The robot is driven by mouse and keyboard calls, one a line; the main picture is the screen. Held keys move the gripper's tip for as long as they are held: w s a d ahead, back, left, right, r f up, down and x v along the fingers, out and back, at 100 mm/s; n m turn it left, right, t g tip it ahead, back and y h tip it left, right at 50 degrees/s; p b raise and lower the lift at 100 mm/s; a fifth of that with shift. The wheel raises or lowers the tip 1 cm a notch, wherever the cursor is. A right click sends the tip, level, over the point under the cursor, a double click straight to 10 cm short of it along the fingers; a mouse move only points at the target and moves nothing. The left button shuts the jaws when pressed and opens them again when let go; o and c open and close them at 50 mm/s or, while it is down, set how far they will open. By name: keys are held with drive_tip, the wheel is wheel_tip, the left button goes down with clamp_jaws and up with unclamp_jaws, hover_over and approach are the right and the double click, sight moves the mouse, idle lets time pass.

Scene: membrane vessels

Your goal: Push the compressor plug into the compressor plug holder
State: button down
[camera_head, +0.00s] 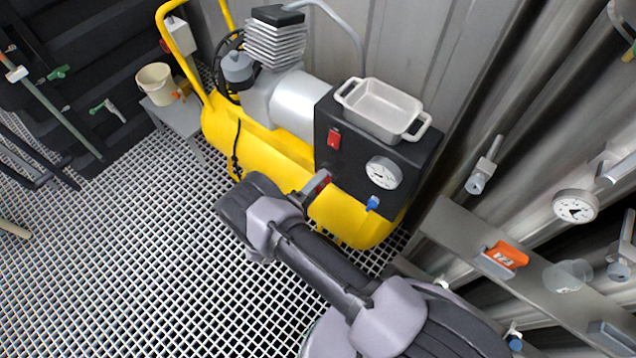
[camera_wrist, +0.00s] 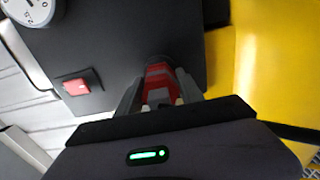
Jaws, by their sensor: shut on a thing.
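My gripper (camera_wrist: 158,88) is shut on a red plug with grey parts (camera_wrist: 158,72), which lies between its two grey fingers in the wrist view. The plug's far end meets or nearly meets the lower part of the compressor's black panel (camera_wrist: 130,35). A dark rounded shape shows at that end, but I cannot tell how far the plug sits in a holder. In the camera_head view my gripper (camera_head: 317,186) reaches the black panel (camera_head: 345,165) low on its left, with a bit of red plug (camera_head: 323,177) showing. The holder is mostly hidden by plug and fingers.
The panel bears a red switch (camera_head: 334,139), a gauge (camera_head: 384,172) and a blue fitting (camera_head: 373,203). A white dish (camera_head: 382,107) stands on top. The yellow tank (camera_head: 262,150) lies close beside my gripper. Grating floor (camera_head: 130,240) is open to the left.

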drive_tip(key=shift+w+d, duration=0.3)
drive_tip(key=shift+w, duration=0.1)
drive_tip(key=c, duration=0.7)
unclamp_jaws()
drive_tip(key=shift+o, duration=0.2)
drive_tip(key=p+v, duration=0.3)
drive_tip(key=v, duration=1.4)
drive_tip(key=w+d+r+m+g, duration=0.1)
drive_tip(key=d+r+m+g, duration=0.3)
drive_tip(key=r, duration=0.4)
drive_tip(key=w+d+r+m+g+y, duration=0.15)
drive_tip(key=d+r+g, duration=0.3)
drive_tip(key=r, duration=0.45)
drive_tip(key=w+d+r+m+g, duration=0.1)
drive_tip(key=d+r+m+g, duration=0.2)
drive_tip(key=r+g, duration=0.35)
drive_tip(key=s+d+r+m+t+y, duration=0.3)
drive_tip(key=s+r, duration=0.4)
drive_tip(key=r, duration=0.3)
drive_tip(key=s+d+r+m+t+y, duration=0.3)
drive_tip(key=s+d+r+y, duration=0.2)
drive_tip(key=r, duration=0.5)
drive_tip(key=s+y, duration=0.2)
drive_tip(key=y, duration=0.1)
drive_tip(key=shift+d+t, duration=0.15)
drive_tip(key=shift+t, duration=0.15)
